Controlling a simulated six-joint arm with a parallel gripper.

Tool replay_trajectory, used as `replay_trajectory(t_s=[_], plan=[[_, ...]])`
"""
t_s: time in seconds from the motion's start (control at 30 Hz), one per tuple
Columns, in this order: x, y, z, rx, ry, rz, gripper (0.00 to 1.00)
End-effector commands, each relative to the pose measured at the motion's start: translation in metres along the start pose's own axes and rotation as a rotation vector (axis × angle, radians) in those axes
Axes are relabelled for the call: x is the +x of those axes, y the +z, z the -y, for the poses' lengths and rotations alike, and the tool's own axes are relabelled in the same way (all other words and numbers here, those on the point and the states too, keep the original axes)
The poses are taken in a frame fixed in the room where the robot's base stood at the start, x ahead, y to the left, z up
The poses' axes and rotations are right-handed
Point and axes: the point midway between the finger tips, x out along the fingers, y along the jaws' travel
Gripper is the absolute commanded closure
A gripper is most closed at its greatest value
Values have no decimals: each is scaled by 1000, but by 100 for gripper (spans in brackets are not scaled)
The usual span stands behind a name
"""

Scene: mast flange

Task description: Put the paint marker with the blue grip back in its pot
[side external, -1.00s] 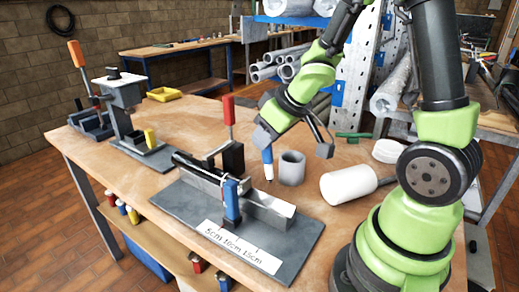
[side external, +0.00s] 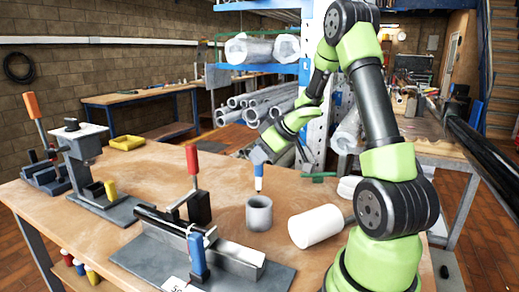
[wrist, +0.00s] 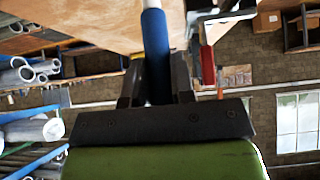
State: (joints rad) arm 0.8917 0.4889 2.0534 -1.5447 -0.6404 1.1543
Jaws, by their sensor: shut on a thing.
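The paint marker with the blue grip (side external: 259,171) is held upright by my gripper (side external: 260,158), its white end pointing down. In the side view it hangs just above the grey open-topped pot (side external: 259,214), with a small gap between its tip and the rim. The pot stands upright on the wooden bench. In the wrist view the blue grip (wrist: 156,45) is clamped between the two dark fingers of my gripper (wrist: 156,75). The pot cannot be made out clearly in the wrist view.
A white cylinder (side external: 316,226) lies right of the pot. A clamp fixture with a red handle (side external: 192,160) and a steel bar (side external: 235,258) stands at the front left. A press (side external: 85,150) and a yellow tray (side external: 127,143) are farther left. Bench between is clear.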

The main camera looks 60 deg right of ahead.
Motion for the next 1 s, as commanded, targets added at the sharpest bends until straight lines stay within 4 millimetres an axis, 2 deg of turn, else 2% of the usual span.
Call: replay_trajectory(t_s=[0.6,1.0], plan=[[38,34,0,1,-1,3,100],[46,42,0,-1,2,2,100]])
